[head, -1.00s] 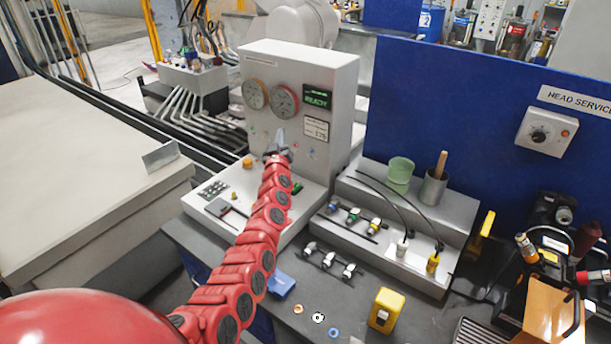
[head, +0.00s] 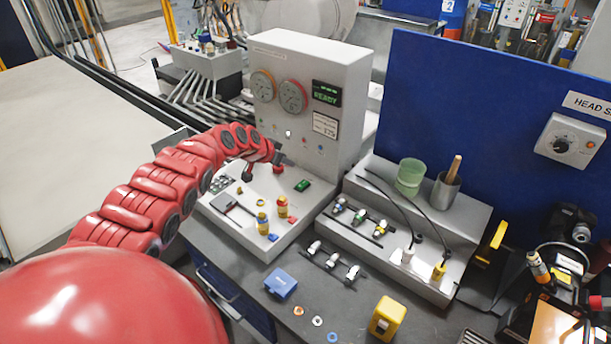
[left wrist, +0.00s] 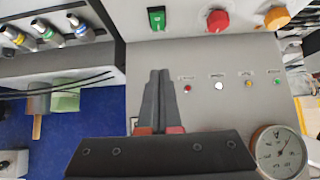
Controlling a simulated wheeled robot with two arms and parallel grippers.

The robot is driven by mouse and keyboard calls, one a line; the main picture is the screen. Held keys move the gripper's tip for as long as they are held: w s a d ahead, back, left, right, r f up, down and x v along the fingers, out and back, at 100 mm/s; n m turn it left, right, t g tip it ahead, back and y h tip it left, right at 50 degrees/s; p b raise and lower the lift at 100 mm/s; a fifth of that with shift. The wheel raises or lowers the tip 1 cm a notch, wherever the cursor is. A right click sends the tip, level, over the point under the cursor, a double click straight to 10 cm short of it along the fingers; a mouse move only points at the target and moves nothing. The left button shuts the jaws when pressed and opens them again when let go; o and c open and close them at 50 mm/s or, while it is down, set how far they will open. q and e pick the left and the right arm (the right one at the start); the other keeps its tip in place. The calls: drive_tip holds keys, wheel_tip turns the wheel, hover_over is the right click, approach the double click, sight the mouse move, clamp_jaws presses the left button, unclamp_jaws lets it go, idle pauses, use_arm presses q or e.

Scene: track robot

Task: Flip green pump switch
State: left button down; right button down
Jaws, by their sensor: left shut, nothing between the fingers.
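The green switch (head: 302,186) sits on the flat deck of the grey console (head: 318,75), below its upright panel. It also shows in the left wrist view as a green rocker in a dark frame (left wrist: 156,18), at the top. My left gripper (head: 283,160) is shut and empty, in front of the panel and up-left of the switch in the head view. In the left wrist view its closed fingertips (left wrist: 159,72) lie below the switch with a gap in the picture. Whether the rocker is on or off is too small to tell. My right gripper is not in view.
In the left wrist view a red knob (left wrist: 218,20) and an orange knob (left wrist: 277,18) stand beside the switch. The panel has two gauges and a green READY display (head: 326,93). A grey stepped rack (head: 470,220) with connectors and cables stands to the right.

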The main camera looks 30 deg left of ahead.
use_arm(q)
drive_tip(key=b, duration=0.3)
hover_over(304, 183)
wheel_tip(304, 183, down, 7)
drive_tip(key=shift+s+r, duration=0.1)
drive_tip(key=shift+s, duration=0.05)
wheel_tip(304, 183, down, 3)
drive_tip(key=shift+r+p, duration=0.2)
drive_tip(key=shift+p, duration=0.4)
drive_tip(key=shift+f, duration=0.8)
